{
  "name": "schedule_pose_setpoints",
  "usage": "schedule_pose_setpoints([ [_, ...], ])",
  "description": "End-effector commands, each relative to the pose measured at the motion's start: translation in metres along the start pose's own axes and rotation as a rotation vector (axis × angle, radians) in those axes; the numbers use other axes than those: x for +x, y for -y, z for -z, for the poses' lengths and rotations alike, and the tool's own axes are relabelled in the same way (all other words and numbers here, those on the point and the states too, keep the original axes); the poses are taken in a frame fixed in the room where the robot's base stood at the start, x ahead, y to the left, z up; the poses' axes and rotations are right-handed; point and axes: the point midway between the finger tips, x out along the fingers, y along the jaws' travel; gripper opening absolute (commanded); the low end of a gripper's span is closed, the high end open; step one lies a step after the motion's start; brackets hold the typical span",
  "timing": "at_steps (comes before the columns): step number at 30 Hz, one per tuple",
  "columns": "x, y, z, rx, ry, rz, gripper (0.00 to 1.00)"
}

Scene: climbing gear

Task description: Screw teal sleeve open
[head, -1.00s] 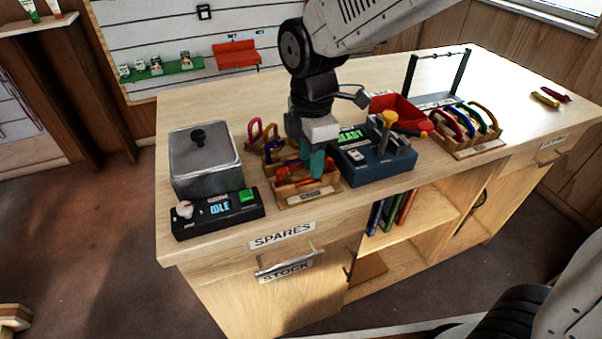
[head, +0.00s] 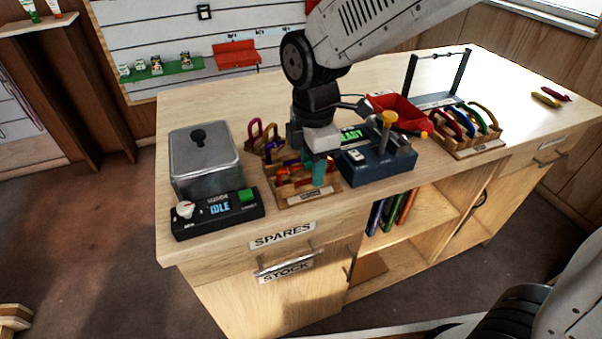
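My gripper (head: 312,170) points down over the left wooden rack (head: 297,200) in the head view. Its teal finger parts reach down among the carabiners at the rack's right side. Whether the fingers are apart or closed on something is too small to tell. I cannot make out a teal sleeve apart from the teal finger parts; my gripper hides part of the rack.
A grey lidded box (head: 204,165) and a control box reading IDLE (head: 219,213) stand left of the rack. A blue device reading READY (head: 378,166) stands close on the right, with a red bin (head: 397,114) behind. A second carabiner rack (head: 467,145) is farther right.

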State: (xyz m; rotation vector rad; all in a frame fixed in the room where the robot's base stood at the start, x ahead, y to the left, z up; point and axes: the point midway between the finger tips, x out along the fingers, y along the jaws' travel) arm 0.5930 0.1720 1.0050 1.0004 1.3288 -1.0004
Motion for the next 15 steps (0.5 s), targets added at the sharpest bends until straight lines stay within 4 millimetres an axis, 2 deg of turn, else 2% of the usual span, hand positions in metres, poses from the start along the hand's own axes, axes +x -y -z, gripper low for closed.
schedule_pose_setpoints([
  [15,0.015,0.001,0.0,0.0,0.0,0.001,0.4],
])
